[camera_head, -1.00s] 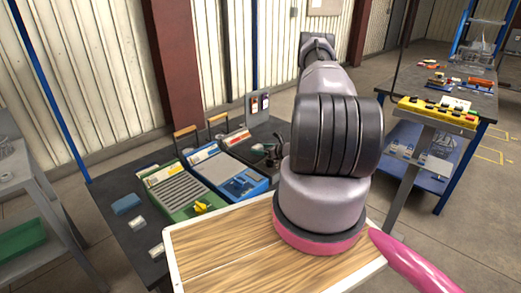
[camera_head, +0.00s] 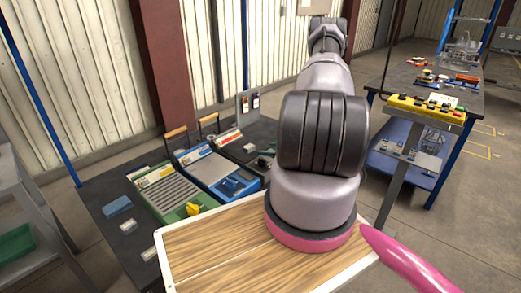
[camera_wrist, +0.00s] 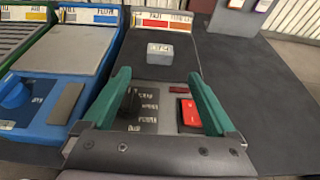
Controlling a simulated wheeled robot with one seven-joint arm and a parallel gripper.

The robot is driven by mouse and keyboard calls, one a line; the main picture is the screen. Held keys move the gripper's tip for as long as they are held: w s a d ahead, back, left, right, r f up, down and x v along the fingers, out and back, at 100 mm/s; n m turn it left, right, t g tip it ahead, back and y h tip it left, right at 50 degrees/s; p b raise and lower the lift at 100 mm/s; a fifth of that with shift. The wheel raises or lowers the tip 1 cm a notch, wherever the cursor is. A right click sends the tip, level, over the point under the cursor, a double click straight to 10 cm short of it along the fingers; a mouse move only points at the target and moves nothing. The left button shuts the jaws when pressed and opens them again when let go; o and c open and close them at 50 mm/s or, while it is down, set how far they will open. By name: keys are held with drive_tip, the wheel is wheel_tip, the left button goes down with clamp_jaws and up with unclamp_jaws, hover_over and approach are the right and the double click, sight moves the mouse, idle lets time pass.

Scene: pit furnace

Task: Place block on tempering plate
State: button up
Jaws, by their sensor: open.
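My gripper (camera_wrist: 160,76) is open, its two green fingers spread apart with nothing between them. A grey block (camera_wrist: 158,53) with a small label on top rests on the dark plate (camera_wrist: 180,63) of the black unit, just beyond the fingertips in the wrist view. I cannot tell for sure that this dark plate is the tempering plate. The black unit's front panel, with a red switch (camera_wrist: 189,113), lies below and between the fingers. In the head view the black unit (camera_head: 228,137) is partly hidden by my arm, and the gripper is not clearly visible.
A blue unit with a grey plate (camera_wrist: 68,48) stands left of the black unit, and a green ribbed unit (camera_head: 173,192) is farther left. A blue block (camera_head: 117,206) lies on the dark bench. A yellow panel (camera_head: 427,109) stands to the right.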

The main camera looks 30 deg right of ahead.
drive_tip(key=shift+s+d+r, duration=0.25)
drive_tip(key=shift+s, duration=0.4)
drive_tip(key=w+a+r+n+g+y, duration=0.1)
drive_tip(key=w+a+r+n+y, duration=0.2)
drive_tip(key=r, duration=0.5)
drive_tip(key=w+a+r+n+g+y, duration=0.1)
drive_tip(key=a+r+n+y, duration=0.1)
drive_tip(key=a+r+n, duration=0.4)
drive_tip(key=s+a+r+n+g, duration=0.25)
drive_tip(key=a+r, duration=0.25)
drive_tip(key=r, duration=0.3)
drive_tip(key=s+a+r+n+g, duration=0.25)
drive_tip(key=a+r, duration=0.25)
drive_tip(key=r, duration=0.4)
drive_tip(key=s+a+r+n+h, duration=0.2)
drive_tip(key=s+r+n+h, duration=0.2)
drive_tip(key=s+r+n, duration=0.3)
drive_tip(key=s+a+r+n+t+h, duration=0.1)
drive_tip(key=s+a+r+n+h, duration=0.2)
drive_tip(key=s+r, duration=0.9)
drive_tip(key=s+n, duration=0.3)
drive_tip(key=shift+s+a+r+n+h, duration=0.15)
drive_tip(key=shift+a+r+n+h, duration=0.1)
drive_tip(key=shift+a+n+h, duration=0.15)
drive_tip(key=shift+c, duration=0.4)
